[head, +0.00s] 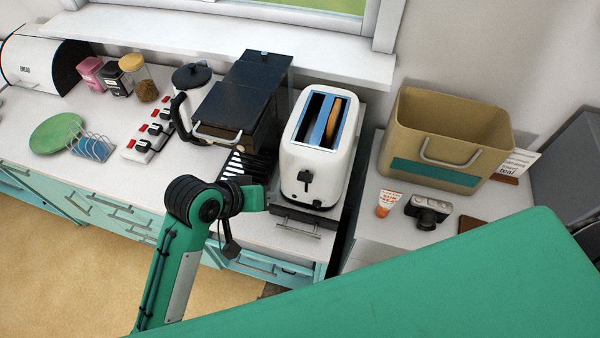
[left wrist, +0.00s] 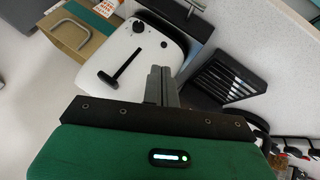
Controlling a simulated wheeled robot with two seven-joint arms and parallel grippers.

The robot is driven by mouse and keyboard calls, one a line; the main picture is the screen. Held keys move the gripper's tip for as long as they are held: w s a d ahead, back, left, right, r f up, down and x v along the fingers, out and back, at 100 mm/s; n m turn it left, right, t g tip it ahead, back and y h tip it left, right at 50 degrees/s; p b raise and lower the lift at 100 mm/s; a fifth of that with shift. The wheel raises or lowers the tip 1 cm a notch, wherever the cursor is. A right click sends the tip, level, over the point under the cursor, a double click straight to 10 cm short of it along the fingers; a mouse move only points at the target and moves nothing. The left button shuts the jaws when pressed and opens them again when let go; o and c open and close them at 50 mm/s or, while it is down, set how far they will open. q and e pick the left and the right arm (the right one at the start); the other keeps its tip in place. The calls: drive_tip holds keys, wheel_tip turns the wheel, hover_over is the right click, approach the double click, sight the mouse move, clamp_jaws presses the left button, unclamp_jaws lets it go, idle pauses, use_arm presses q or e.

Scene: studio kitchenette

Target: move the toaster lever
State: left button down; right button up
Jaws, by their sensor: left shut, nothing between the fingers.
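The white toaster (head: 341,166) stands on the counter, with a slice of bread showing in its right slot. Its black lever (head: 305,178) is on the front face, above a small round dial. In the left wrist view the lever (left wrist: 108,79) sits at the end of its slot away from the dial. My left gripper (head: 270,193) is to the left of the toaster's front, apart from the lever. In the left wrist view its fingers (left wrist: 160,78) are shut and empty, beside the toaster's front. My right gripper is not in view.
A black-topped coffee machine (head: 240,92) stands left of the toaster, with a dark slatted rack (head: 250,163) in front. A tan bin (head: 445,130), a small tube (head: 388,204) and a camera (head: 428,212) are to the right. A drawer handle (head: 297,228) is below the toaster.

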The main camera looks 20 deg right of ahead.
sight(305, 178)
use_arm(q)
drive_tip(key=s+d+r+m+g, duration=0.3)
drive_tip(key=d+r, duration=0.7)
drive_tip(key=d, duration=0.1)
drive_tip(key=shift+w+a+r+n+y, duration=0.15)
drive_tip(key=shift+w+a+r+y, duration=0.35)
drive_tip(key=shift+y, duration=0.65)
drive_tip(key=shift+w+a+r+n+y, duration=0.2)
drive_tip(key=shift+w+a+r+y, duration=0.3)
drive_tip(key=shift+y, duration=0.7)
drive_tip(key=shift+w+a+r+n+y, duration=0.15)
drive_tip(key=shift+w+a+r+y, duration=0.15)
drive_tip(key=shift+w+y, duration=0.6)
drive_tip(key=shift+s+y, duration=0.25)
drive_tip(key=shift+s, duration=0.05)
drive_tip(key=f+b, duration=0.6)
drive_tip(key=f, duration=0.1)
drive_tip(key=shift+w+d+b, duration=0.25)
drive_tip(key=shift+w+b, duration=0.05)
drive_tip(key=shift+b, duration=0.1)
